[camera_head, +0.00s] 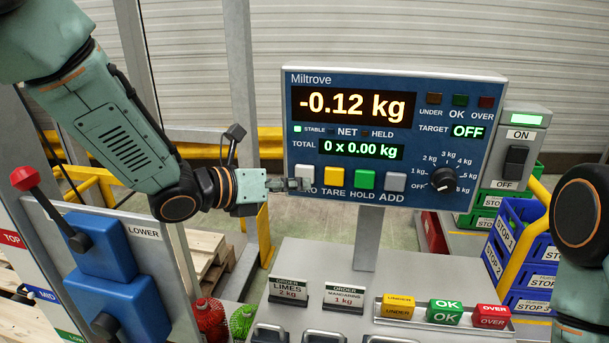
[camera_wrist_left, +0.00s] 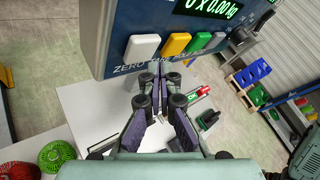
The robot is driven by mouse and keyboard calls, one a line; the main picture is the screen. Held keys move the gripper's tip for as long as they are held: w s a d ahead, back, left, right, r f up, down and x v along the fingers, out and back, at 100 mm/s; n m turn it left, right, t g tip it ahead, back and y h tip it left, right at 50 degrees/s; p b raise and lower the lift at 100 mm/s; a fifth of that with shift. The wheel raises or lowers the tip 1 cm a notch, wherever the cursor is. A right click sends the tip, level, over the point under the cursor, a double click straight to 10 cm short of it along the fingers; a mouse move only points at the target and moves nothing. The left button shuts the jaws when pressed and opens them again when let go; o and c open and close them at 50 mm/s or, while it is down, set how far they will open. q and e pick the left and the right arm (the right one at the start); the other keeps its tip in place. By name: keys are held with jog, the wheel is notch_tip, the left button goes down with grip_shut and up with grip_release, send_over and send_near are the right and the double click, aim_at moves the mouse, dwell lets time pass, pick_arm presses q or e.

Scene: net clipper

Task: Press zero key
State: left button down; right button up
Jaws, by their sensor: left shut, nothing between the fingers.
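The scale's blue display panel (camera_head: 393,120) reads -0.12 kg, with STABLE lit. Its white zero key (camera_head: 305,172) is the leftmost of a row, and my left gripper partly hides its label. The key also shows in the left wrist view (camera_wrist_left: 142,47) with ZERO printed below it. My left gripper (camera_head: 304,185) is shut and empty, reaching in from the left just below the key. In the left wrist view its fingertips (camera_wrist_left: 160,72) lie below and slightly right of the key, over the label strip; contact cannot be told. My right gripper is out of view.
Yellow tare key (camera_head: 334,175), green hold key (camera_head: 365,179) and grey add key (camera_head: 395,182) sit to the right of zero. A lever box (camera_head: 105,250) stands left, near my left arm. UNDER, OK and OVER blocks (camera_head: 444,311) sit below the panel.

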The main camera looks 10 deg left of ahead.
pick_arm(q)
jog(key=shift+w+a, duration=0.1)
jog(key=shift+w, duration=0.2)
jog(key=shift+w+b, duration=0.45)
jog(key=shift+w, duration=0.15)
dwell(1.1)
jog(key=shift+s, duration=0.15)
jog(key=shift+s+b, duration=0.45)
jog(key=shift+s, duration=0.3)
jog(key=shift+s, duration=0.1)
jog(key=s+b, duration=0.2)
jog(key=s, duration=0.2)
jog(key=shift+s, duration=0.4)
jog(key=shift+f, duration=0.1)
dwell(0.3)
